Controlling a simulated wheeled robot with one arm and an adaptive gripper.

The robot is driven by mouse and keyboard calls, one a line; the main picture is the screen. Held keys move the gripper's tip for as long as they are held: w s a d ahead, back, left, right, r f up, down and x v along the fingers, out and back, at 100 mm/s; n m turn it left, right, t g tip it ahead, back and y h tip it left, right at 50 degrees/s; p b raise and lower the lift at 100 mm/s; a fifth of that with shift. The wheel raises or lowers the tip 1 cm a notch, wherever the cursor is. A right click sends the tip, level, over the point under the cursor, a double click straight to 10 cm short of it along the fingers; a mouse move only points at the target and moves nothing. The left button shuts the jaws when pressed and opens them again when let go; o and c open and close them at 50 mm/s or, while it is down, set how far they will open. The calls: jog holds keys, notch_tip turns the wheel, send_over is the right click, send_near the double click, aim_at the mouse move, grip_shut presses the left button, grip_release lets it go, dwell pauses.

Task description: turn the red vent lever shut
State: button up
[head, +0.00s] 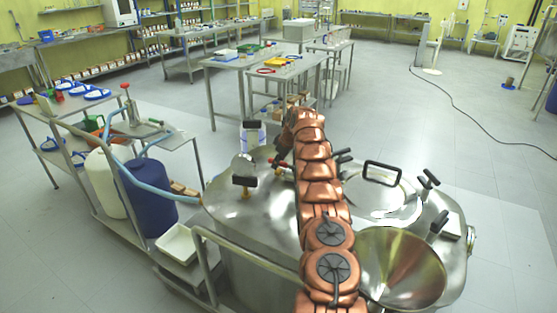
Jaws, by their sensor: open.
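A red lever (279,163), which looks like the vent lever, sits on the steel reactor lid (235,211), just left of my arm. It is small in the head view, and its exact angle is hard to tell. My copper arm reaches away from me over the lid. My gripper (283,150) is at its far end, pointing down, close above and behind the red lever. It is open. The fingertips are small and dark, and I cannot tell whether they touch the lever.
Black-handled clamps (244,181), a lid with a black handle (383,177) and a steel funnel (402,270) crowd the reactor top. A blue hose (125,170) runs at the left beside a blue drum (150,193) and a white tray (180,246). Open floor lies right.

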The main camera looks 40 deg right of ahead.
jog(key=shift+c, duration=0.3)
grip_shut()
jog(key=shift+w+a, duration=0.1)
dwell(0.4)
